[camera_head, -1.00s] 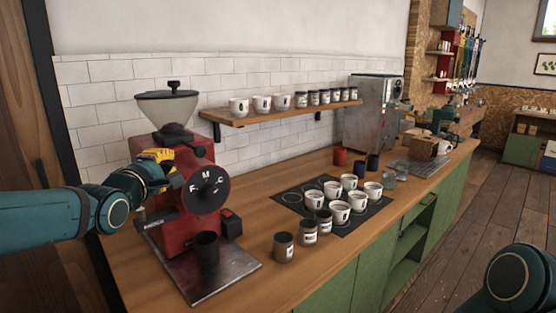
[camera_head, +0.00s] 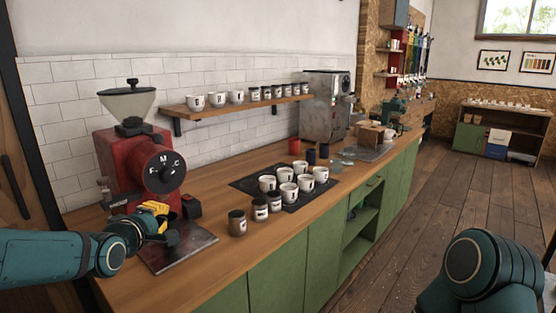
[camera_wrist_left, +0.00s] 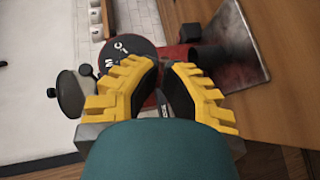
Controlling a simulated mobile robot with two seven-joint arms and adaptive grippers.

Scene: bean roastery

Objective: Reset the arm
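My left arm comes in from the left. Its yellow-fingered gripper (camera_head: 160,213) is in front of the red grinder (camera_head: 118,165), low by the grinder's metal base tray. In the left wrist view the two fingers (camera_wrist_left: 166,72) stand apart with a gap between them and nothing held. The grinder's black dial (camera_wrist_left: 132,60) shows beyond the fingertips there.
The wooden counter (camera_head: 225,262) runs back to the right. White cups (camera_head: 288,192) stand on a black mat, with several dark jars (camera_head: 260,210) at its front edge. A wall shelf (camera_head: 240,105) holds cups and jars. The floor (camera_head: 420,195) at right is open.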

